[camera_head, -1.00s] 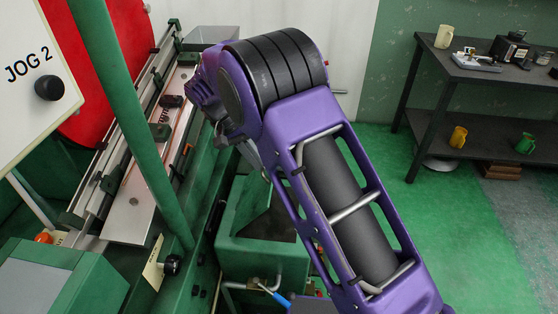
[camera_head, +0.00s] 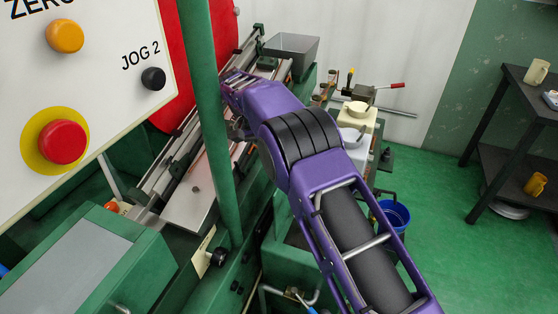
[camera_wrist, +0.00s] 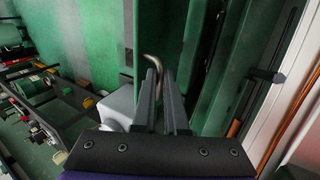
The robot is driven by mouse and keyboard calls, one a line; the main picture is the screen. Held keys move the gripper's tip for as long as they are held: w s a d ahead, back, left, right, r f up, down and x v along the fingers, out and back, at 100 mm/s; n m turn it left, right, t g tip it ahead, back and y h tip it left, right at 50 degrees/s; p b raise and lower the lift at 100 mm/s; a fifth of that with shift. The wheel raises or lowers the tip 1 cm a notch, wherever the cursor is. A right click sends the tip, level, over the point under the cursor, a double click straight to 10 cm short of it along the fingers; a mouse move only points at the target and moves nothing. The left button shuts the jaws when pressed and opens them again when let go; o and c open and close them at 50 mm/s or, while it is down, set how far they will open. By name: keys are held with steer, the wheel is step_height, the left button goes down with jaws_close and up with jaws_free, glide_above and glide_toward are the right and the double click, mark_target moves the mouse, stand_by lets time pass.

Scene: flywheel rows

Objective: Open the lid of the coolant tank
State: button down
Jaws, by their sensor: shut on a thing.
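A green box that looks like the coolant tank (camera_head: 285,262) stands low beside the machine in the head view, partly behind my arm. My arm covers much of this area, so the state of its lid cannot be made out there. My gripper (camera_wrist: 162,72) shows in the wrist view, its two grey fingers close together with a narrow gap. A bent metal handle (camera_wrist: 152,63) is at the fingertips, and the fingers are shut on it. Green surfaces (camera_wrist: 200,60) lie just beyond. The fingers are hidden in the head view.
A green post (camera_head: 211,120) and a white control panel (camera_head: 95,85) stand at left. A grey tray (camera_head: 290,50) lies behind the arm. A blue bucket (camera_head: 395,215) stands right of the arm. A dark shelf table (camera_head: 520,130) is far right, with clear green floor before it.

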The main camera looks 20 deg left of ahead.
steer(key=shift+s+f, duration=0.1)
steer(key=shift+f, duration=0.3)
steer(key=c, duration=0.9)
jaws_free()
steer(key=shift+c, duration=0.2)
steer(key=shift+r, duration=0.2)
steer(key=shift+r, duration=0.1)
step_height(320, 180, up, 10)
